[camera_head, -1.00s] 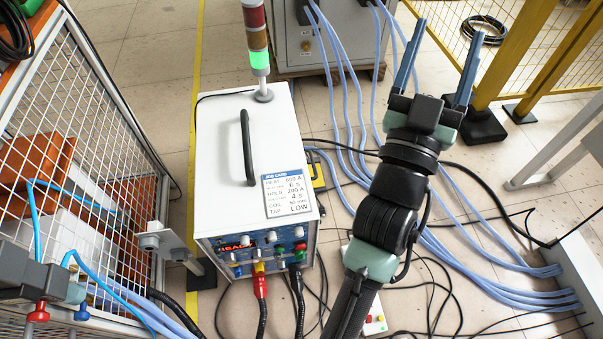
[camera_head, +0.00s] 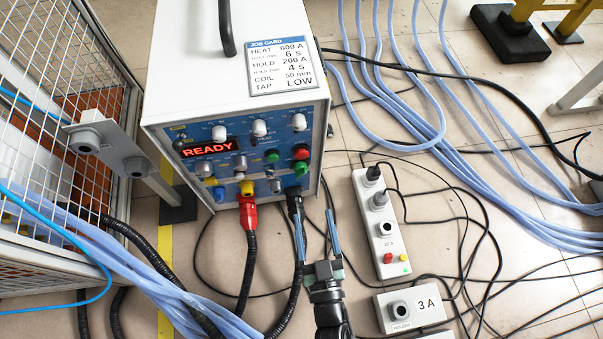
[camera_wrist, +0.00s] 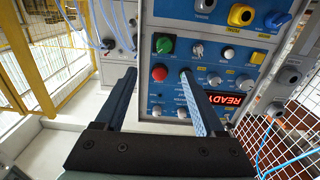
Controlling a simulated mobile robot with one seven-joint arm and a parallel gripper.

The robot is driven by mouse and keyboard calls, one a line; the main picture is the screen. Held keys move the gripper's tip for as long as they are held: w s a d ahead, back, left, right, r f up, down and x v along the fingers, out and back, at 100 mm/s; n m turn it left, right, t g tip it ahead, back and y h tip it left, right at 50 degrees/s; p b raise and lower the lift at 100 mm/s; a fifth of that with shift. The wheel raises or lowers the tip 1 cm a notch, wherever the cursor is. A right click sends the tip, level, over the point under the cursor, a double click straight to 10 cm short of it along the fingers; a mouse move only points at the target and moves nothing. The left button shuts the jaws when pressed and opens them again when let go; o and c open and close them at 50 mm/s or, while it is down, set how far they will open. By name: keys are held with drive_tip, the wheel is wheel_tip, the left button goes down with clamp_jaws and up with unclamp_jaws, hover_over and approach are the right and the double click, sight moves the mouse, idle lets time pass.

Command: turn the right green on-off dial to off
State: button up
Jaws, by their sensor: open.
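The right green dial (camera_head: 300,168) is on the lower right of the heater's blue front panel, just below a red button (camera_head: 301,152). A second green knob (camera_head: 271,157) is to its left. My gripper (camera_head: 316,224) is open and empty, below and in front of the panel's right side, with its fingers pointing up toward it. In the wrist view the panel appears turned over. There the right green dial (camera_wrist: 165,44) is beyond the fingertips, clear of both fingers, and the red button (camera_wrist: 159,73) shows between them. The dial's exact setting is too small to read.
The heater display (camera_head: 208,147) reads READY. A red plug (camera_head: 248,212) and a black cable leave the panel's bottom, close to my left finger. A grey socket box (camera_head: 381,222) and black cables lie on the floor to the right. A mesh cage stands left.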

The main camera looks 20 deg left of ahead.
sight(301, 176)
drive_tip(key=shift+s+a+f+b+x, duration=0.15)
drive_tip(key=shift+b+x, duration=0.8)
drive_tip(key=shift+x, duration=1.1)
drive_tip(key=shift+a+f+b+x, duration=0.1)
drive_tip(key=shift+f+b+x, duration=0.2)
drive_tip(key=shift+b+x, duration=1.2)
drive_tip(key=shift+s+a+f+b+x, duration=0.15)
drive_tip(key=shift+b+x, duration=0.25)
drive_tip(key=shift+x, duration=2.15)
drive_tip(key=shift+w, duration=0.1)
drive_tip(key=shift+d+f, duration=0.1)
clamp_jaws()
